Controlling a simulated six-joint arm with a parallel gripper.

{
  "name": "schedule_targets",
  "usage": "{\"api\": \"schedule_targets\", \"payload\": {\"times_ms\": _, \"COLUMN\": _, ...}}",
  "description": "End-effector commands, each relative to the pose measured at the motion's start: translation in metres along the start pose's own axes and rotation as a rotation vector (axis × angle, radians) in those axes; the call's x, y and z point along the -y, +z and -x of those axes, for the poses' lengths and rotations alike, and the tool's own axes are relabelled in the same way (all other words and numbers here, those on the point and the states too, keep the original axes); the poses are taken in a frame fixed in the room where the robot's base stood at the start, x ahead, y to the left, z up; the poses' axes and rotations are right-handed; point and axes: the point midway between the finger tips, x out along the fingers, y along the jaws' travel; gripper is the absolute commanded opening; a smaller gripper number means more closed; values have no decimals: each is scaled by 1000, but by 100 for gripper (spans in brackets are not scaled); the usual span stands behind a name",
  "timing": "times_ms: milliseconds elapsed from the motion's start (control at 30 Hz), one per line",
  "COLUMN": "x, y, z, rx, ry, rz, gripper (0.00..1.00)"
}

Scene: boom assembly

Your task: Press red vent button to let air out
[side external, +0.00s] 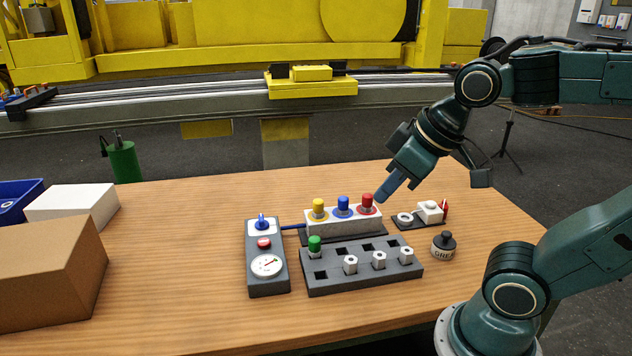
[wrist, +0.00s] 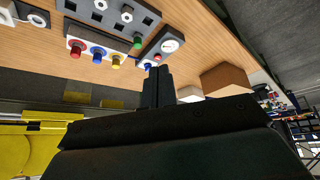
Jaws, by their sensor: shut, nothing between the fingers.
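The grey control panel (side external: 252,284) lies on the table with a round white gauge (side external: 267,265), a red button (side external: 264,243) and a blue valve knob (side external: 262,223). The red button also shows in the wrist view (wrist: 157,57), just beyond the fingertips in the picture. My gripper (side external: 381,199) is shut and empty, its fingers pointing down and left. In the side view its tips appear close to the red-capped fitting (side external: 367,204) on the white block (side external: 343,226), well right of the red button. I cannot tell whether they touch the cap.
The white block also carries a blue fitting (side external: 343,207) and a yellow fitting (side external: 318,209). A grey rack (side external: 326,287) holds a green fitting (side external: 314,244) and white nuts. A black-topped weight (side external: 443,246) stands right. Boxes (side external: 50,275) fill the left; the front table is clear.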

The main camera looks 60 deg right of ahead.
Motion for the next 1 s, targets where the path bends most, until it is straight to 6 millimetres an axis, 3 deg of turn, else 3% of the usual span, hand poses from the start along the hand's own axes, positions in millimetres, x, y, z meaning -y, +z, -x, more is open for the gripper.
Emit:
{"api": "schedule_targets", "payload": {"times_ms": 567, "x": -13, "y": -89, "z": -67, "rx": -84, "ry": 26, "rz": 219, "gripper": 0}}
{"api": "schedule_targets", "payload": {"times_ms": 1000, "x": -25, "y": -142, "z": -135, "rx": -148, "ry": 61, "rz": 390, "gripper": 0}}
